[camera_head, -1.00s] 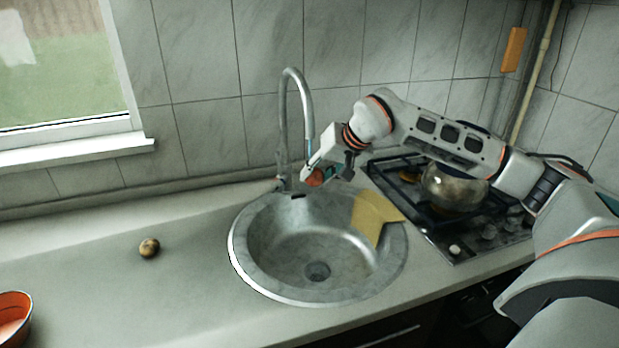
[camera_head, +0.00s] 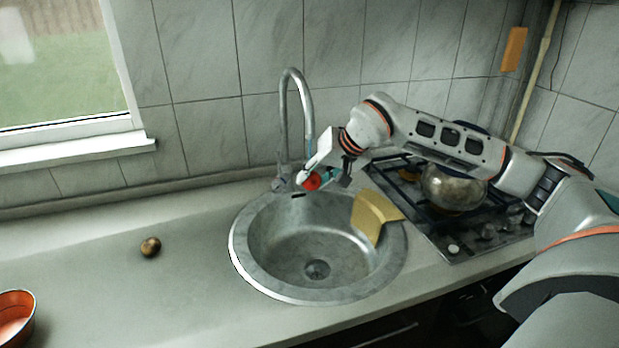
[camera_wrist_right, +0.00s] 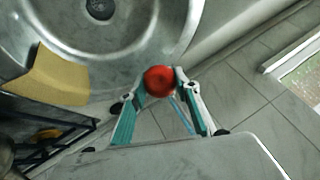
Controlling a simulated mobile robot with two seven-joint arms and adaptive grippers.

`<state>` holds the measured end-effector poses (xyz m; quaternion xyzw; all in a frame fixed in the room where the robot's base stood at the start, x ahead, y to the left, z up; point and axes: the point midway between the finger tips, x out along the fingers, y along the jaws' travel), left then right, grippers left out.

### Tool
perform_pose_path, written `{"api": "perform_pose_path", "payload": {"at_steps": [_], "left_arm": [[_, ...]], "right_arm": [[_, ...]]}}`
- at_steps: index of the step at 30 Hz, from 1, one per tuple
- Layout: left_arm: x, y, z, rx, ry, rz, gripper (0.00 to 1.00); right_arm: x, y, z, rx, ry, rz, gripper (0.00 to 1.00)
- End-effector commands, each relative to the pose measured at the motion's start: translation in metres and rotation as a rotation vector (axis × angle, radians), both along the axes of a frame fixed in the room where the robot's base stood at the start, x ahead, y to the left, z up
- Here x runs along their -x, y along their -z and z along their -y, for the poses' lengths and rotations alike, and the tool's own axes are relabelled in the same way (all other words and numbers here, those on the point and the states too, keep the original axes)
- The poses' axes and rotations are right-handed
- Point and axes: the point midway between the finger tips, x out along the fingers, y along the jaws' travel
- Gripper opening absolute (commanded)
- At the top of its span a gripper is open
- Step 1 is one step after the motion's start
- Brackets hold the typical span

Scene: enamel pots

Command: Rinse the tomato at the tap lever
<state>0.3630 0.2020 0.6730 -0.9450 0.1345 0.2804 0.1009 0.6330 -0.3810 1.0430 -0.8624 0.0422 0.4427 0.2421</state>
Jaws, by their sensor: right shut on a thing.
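My right gripper (camera_head: 318,178) is shut on the red tomato (camera_head: 311,182) and holds it in the air over the back rim of the sink (camera_head: 240,251). In the right wrist view the tomato (camera_wrist_right: 159,80) sits between the two fingertips. The curved metal tap (camera_head: 284,110) rises behind the sink, and its spout end is close to the gripper. The tap lever (camera_head: 282,183) is at the tap's base, just left of the tomato. A thin blue strip (camera_head: 309,147) hangs below the spout, apparently water. My left gripper is out of view.
A yellow cloth (camera_head: 378,212) lies over the sink's right rim. A small brown round thing (camera_head: 150,247) lies on the counter (camera_head: 100,290), and an orange pot (camera_head: 14,318) stands at lower left. A stove (camera_head: 470,235) with a metal pot (camera_head: 452,187) is at right.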

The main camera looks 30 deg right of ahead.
Motion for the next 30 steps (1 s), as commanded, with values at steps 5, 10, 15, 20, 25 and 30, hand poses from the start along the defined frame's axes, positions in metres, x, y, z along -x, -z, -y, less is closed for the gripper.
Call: {"api": "perform_pose_path", "payload": {"at_steps": [5,10,15,20,25,30], "left_arm": [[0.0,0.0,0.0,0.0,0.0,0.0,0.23],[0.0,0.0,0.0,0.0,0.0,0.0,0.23],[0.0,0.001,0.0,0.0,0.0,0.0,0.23],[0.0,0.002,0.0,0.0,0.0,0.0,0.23],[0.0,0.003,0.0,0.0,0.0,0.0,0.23],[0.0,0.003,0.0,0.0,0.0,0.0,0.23]], "right_arm": [[0.013,0.0,-0.004,0.001,-0.001,0.0,0.09],[0.025,0.0,-0.008,0.001,-0.002,0.0,0.09],[0.037,0.0,-0.011,0.001,-0.002,-0.001,0.09],[0.047,0.0,-0.015,0.001,-0.001,0.0,0.09],[0.058,0.0,-0.018,0.0,0.0,-0.001,0.09],[0.061,0.0,-0.019,0.0,0.0,-0.001,0.09]]}}
